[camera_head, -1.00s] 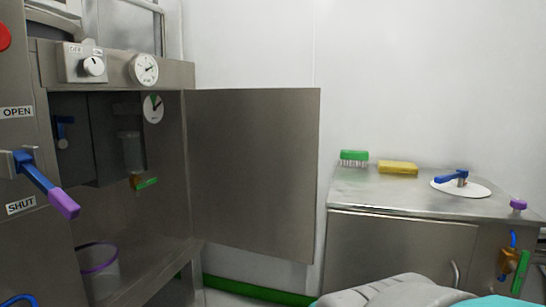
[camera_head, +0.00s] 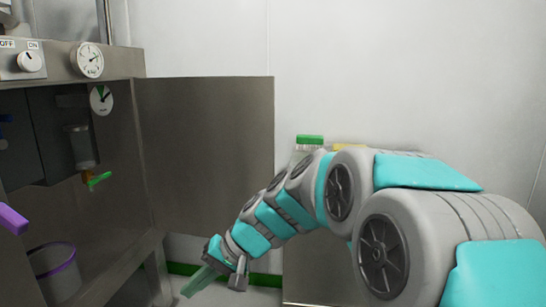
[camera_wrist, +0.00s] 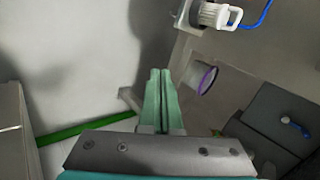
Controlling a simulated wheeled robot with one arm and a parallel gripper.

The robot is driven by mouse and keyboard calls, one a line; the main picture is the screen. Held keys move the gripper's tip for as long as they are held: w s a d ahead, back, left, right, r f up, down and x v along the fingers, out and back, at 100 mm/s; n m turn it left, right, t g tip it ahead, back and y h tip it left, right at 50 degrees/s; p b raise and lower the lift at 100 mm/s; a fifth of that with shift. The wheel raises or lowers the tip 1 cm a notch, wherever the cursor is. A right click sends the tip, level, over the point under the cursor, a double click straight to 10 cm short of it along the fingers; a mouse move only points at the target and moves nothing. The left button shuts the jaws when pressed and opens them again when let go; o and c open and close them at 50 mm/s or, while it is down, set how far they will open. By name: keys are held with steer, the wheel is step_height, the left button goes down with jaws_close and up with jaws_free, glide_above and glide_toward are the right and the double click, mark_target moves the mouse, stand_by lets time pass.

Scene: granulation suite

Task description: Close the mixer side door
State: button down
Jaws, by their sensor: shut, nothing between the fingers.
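The mixer side door (camera_head: 205,150) is a flat grey metal panel. It stands open, swung out to the right of the mixer cabinet (camera_head: 110,66), so the cabinet's inside shows. My gripper (camera_head: 194,284) has green fingers. It is low in the head view, below the door's lower edge in the picture, and it appears apart from the door. In the wrist view the fingers (camera_wrist: 160,74) lie side by side, shut and empty. I cannot tell the door for sure in the wrist view.
A bucket with a purple rim (camera_head: 54,262) stands inside the cabinet; it also shows in the wrist view (camera_wrist: 206,80). A purple-ended handle (camera_head: 12,219) is at the left edge. A green brush (camera_head: 309,140) is on a counter mostly behind my arm.

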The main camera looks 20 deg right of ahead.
steer(key=w+d+r+m+t, duration=0.3)
steer(key=w+d+r+t, duration=0.15)
steer(key=w+d, duration=0.45)
steer(key=w+d+r+m+t, duration=0.3)
steer(key=w+d+r, duration=0.2)
steer(key=w+d, duration=0.4)
steer(key=w+d+r+m+t+h, duration=0.1)
steer(key=w+d+t, duration=0.1)
steer(key=d, duration=0.5)
steer(key=w+d+r+m+t+h, duration=0.1)
steer(key=w+d+r+m+t, duration=0.1)
steer(key=d, duration=0.5)
steer(key=w+d+r+m+t+h, duration=0.2)
steer(key=d, duration=0.5)
steer(key=shift+w+d, duration=0.25)
steer(key=shift+w, duration=0.1)
steer(key=w+a+p, duration=0.2)
steer(key=w+a, duration=0.3)
steer(key=w, duration=0.1)
steer(key=shift+w, duration=0.2)
steer(key=shift+f, duration=0.1)
